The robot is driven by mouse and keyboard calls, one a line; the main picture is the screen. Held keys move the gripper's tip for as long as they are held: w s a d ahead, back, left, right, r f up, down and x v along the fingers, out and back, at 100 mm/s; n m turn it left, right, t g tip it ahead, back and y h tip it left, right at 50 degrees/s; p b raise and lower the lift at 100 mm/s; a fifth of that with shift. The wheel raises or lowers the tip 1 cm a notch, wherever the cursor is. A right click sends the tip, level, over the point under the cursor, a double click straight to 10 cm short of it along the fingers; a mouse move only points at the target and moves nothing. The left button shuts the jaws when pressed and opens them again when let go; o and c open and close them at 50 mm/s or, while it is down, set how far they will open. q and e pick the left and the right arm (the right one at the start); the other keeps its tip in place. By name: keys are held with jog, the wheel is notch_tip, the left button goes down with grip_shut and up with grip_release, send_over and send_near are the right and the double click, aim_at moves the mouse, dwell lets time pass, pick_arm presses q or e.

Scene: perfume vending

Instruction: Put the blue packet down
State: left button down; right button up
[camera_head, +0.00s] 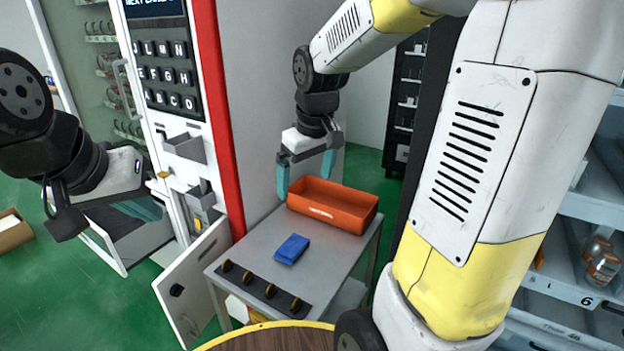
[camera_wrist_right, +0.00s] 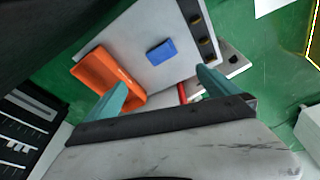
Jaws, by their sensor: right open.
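The blue packet (camera_head: 292,249) lies on the grey table (camera_head: 238,259), in front of the orange bin. It also shows in the right wrist view (camera_wrist_right: 161,52), flat on the table and touched by neither gripper. My right gripper (camera_head: 305,177) is open and empty above the table's back part, near the orange bin. Its two teal fingers (camera_wrist_right: 160,90) stand wide apart in the right wrist view. My left gripper (camera_head: 145,208) is at the left, in front of the vending machine. Its teal fingers are partly hidden, so its opening cannot be made out.
An orange bin (camera_head: 333,204) stands on the back right of the table. A dark strip with several yellow-black hooks (camera_head: 262,288) runs along the table's front edge. The vending machine (camera_head: 218,120) stands to the left, with an open white door (camera_head: 190,285) beside the table.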

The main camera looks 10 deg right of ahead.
jog(key=s+r+m+t+y, duration=0.1)
jog(key=s+r+m+t, duration=0.2)
jog(key=s, duration=1.1)
notch_tip(320, 180, up, 3)
jog(key=shift+d+r+m+y, duration=0.2)
jog(key=shift+d+m+y, duration=0.1)
jog(key=shift+m, duration=0.5)
jog(key=shift+c, duration=0.4)
